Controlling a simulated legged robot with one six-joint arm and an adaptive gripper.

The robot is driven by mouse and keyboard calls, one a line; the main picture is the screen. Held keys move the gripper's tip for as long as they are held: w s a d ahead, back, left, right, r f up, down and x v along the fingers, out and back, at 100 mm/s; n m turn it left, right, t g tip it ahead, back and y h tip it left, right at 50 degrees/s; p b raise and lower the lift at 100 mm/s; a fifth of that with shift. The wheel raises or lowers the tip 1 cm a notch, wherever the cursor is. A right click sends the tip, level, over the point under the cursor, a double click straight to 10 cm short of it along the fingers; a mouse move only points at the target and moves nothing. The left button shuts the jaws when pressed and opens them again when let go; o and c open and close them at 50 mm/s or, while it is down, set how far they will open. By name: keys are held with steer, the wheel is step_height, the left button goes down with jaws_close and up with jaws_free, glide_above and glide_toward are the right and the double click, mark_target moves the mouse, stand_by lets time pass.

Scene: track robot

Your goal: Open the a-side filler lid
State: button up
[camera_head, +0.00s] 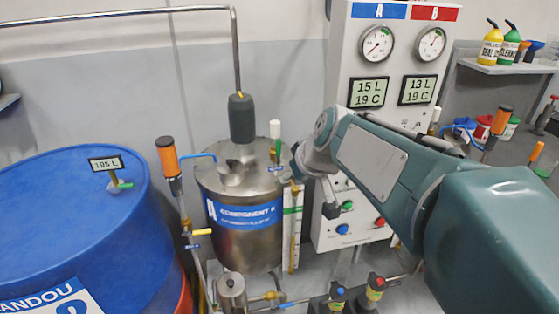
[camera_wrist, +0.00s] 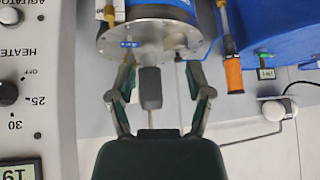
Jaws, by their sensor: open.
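The A tank (camera_head: 243,232) is a steel drum with a blue "Component A" band; its top plate also shows in the wrist view (camera_wrist: 120,38). A small round lid with a dark handle (camera_head: 231,172), seemingly the A-side filler lid, lies flat on the tank's top and looks shut. In the wrist view a small round fitting (camera_wrist: 181,42) on the top may be this lid, partly unclear. My gripper (camera_wrist: 162,68) is open and empty, its two fingers apart, pointing at the tank top. In the head view my arm's end is right of the tank; the fingers are hard to make out.
A dark grey cylinder (camera_head: 241,118) on a pipe stands above the tank; it shows between my fingers (camera_wrist: 150,88). A white-handled valve (camera_head: 275,131) stands at the tank's right rim. A blue drum (camera_head: 70,215) is left, an orange-topped pump (camera_head: 168,158) between. The gauge panel (camera_head: 345,55) is behind.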

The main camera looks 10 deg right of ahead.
steer(key=s+d+f+m+h, duration=0.1)
steer(key=s, duration=1)
steer(key=shift+f+g, duration=0.3)
steer(key=s+f+m+h, duration=0.1)
steer(key=s+f, duration=0.3)
steer(key=s, duration=0.5)
steer(key=shift+m+g, duration=0.3)
steer(key=shift+m, duration=0.1)
steer(key=w+d+f+n+g+h, duration=0.1)
steer(key=w+d+n+g+h, duration=0.1)
steer(key=w+d+n+h, duration=0.4)
steer(key=n+t+h, duration=0.1)
steer(key=n+t, duration=1.2)
steer(key=n, duration=1.2)
glide_toward(229, 165)
steer(key=x, duration=1.1)
steer(key=shift+w, duration=0.1)
